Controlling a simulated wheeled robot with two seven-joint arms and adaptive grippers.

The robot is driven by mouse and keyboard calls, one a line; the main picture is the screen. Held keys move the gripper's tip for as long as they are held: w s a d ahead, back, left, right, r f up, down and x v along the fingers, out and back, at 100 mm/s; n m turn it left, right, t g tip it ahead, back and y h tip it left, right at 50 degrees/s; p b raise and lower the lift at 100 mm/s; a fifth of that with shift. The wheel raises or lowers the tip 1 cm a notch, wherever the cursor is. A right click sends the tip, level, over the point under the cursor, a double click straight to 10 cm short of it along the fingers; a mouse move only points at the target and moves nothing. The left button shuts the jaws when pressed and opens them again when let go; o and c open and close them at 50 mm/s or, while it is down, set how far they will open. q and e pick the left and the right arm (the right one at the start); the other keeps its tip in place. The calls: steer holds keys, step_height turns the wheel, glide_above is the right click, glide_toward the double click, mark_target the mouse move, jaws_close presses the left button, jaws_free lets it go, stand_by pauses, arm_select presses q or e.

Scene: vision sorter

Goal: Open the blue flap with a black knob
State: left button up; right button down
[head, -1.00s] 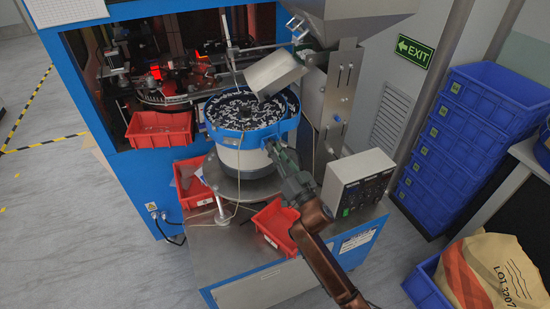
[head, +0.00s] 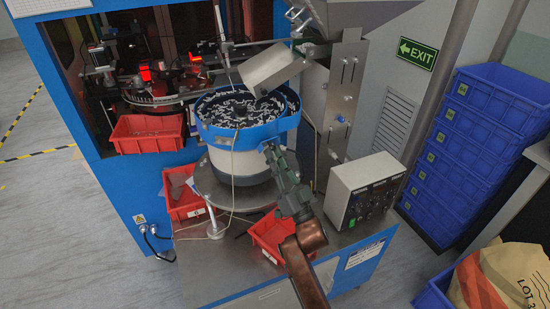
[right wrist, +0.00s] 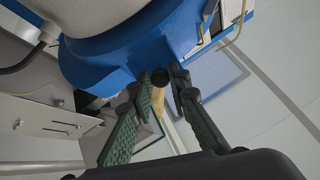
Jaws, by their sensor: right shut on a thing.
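The blue flap (right wrist: 185,25) is a curved blue piece filling the upper middle of the right wrist view. Its black knob (right wrist: 160,76) lies between the fingertips of my right gripper (right wrist: 161,84), which are shut on it. In the head view my right gripper (head: 269,147) reaches the front right of the blue-rimmed feeder bowl (head: 212,129) and hides the knob. I cannot tell from there how far the flap stands from the bowl. My left gripper does not show.
Red bins stand on the machine's table, one (head: 270,236) beside my right arm. A control box (head: 362,188) is close to the right, with a steel hopper post (head: 345,100) behind. Stacked blue crates (head: 470,150) stand farther right. Open floor lies at left.

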steer(key=shift+f, duration=0.1)
steer(key=c, duration=1.8)
jaws_free()
steer(key=v, duration=1.2)
